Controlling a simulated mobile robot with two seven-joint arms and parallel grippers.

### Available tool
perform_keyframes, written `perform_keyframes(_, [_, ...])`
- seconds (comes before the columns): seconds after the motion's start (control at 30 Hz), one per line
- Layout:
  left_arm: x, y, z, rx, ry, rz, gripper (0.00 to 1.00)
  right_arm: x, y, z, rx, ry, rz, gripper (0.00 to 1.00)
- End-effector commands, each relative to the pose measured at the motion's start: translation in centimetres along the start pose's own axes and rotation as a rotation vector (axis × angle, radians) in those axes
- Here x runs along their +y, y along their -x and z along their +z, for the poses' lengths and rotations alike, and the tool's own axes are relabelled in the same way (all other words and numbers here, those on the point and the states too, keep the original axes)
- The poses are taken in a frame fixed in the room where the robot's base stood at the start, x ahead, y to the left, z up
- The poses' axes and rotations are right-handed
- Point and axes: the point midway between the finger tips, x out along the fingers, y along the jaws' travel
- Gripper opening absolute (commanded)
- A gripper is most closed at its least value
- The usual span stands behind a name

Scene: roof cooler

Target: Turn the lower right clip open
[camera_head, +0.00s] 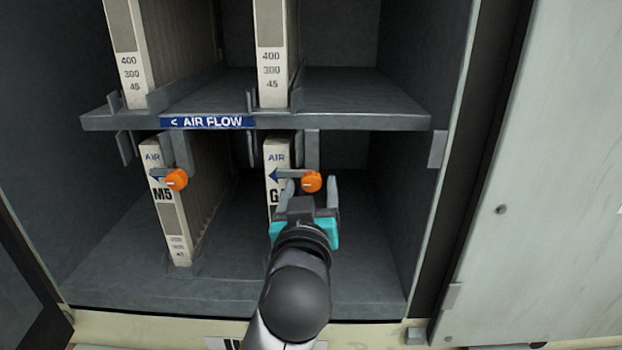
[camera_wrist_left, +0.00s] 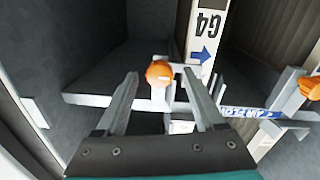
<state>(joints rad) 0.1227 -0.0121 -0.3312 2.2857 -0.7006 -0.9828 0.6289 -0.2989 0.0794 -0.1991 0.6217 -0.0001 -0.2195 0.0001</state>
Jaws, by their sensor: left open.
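The lower right clip has an orange knob (camera_head: 312,181) and a short grey bar pointing left across the front edge of the G4 filter (camera_head: 276,155). In the left wrist view, which is turned over, the knob (camera_wrist_left: 158,72) shows between the fingertips. My left gripper (camera_head: 308,188) is open, with one finger on each side of the knob; I cannot tell whether either touches it. The gripper hides the lower part of the G4 filter in the head view. My right gripper is not in view.
The lower left clip (camera_head: 177,180) has a similar orange knob and crosses the M5 filter (camera_head: 165,215). A grey shelf (camera_head: 370,118) with a blue air flow label runs above the clips. The cabinet's right wall (camera_head: 425,200) stands right of the gripper, with free room between.

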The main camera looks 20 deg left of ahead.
Motion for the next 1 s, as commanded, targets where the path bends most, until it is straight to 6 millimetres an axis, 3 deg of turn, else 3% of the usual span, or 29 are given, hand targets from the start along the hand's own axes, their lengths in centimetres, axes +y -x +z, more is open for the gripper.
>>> perform_keyframes(0.43, [0.00, 0.21, 0.00, 0.000, -0.001, -0.002, 0.69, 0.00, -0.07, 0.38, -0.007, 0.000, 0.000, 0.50])
perform_keyframes(1.0, [0.00, 0.20, -0.01, 0.001, -0.001, -0.002, 0.05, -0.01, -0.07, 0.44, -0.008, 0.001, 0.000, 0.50])
